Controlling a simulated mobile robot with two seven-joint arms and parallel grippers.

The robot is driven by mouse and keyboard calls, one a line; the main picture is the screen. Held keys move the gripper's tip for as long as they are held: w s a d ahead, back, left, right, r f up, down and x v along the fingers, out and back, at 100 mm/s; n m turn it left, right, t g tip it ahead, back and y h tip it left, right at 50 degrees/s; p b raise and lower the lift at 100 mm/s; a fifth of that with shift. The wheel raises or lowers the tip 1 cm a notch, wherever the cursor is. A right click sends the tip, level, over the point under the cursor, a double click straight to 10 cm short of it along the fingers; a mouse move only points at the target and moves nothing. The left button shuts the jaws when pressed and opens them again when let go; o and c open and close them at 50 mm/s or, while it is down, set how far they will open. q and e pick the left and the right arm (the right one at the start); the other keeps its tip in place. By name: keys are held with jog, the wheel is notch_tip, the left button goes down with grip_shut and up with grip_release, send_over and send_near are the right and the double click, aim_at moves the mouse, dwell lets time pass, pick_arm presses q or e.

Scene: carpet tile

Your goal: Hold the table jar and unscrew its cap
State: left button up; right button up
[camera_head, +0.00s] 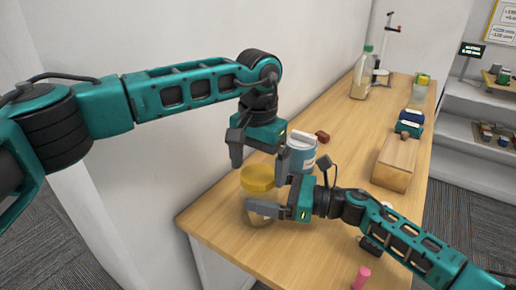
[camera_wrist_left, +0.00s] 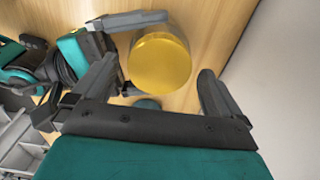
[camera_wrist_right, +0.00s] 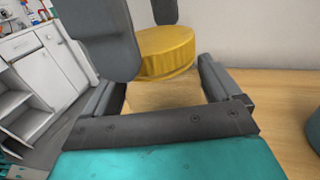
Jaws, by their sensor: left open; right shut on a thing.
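The jar has a round yellow cap (camera_head: 257,178) and a clear glass body (camera_head: 259,222). It stands upright near the table's near-left end. My right gripper (camera_head: 262,207) is shut on the body from the right, below the cap. My left gripper (camera_head: 258,162) points down above the cap, open, with its fingers to either side and apart from it. In the left wrist view the cap (camera_wrist_left: 160,63) lies between and beyond the open fingers. In the right wrist view the cap (camera_wrist_right: 166,52) shows above my right fingers, and my left fingers partly cover it.
A blue and white canister (camera_head: 302,153) stands close behind the jar. A red-brown block (camera_head: 322,136) lies behind it, and a wooden box (camera_head: 396,162) is to the right. A pink object (camera_head: 361,277) is at the front. A bottle (camera_head: 361,77) stands far back. The wall borders the table's left side.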

pick_arm(q)
jog(key=shift+f, duration=0.45)
jog(key=shift+c, duration=0.2)
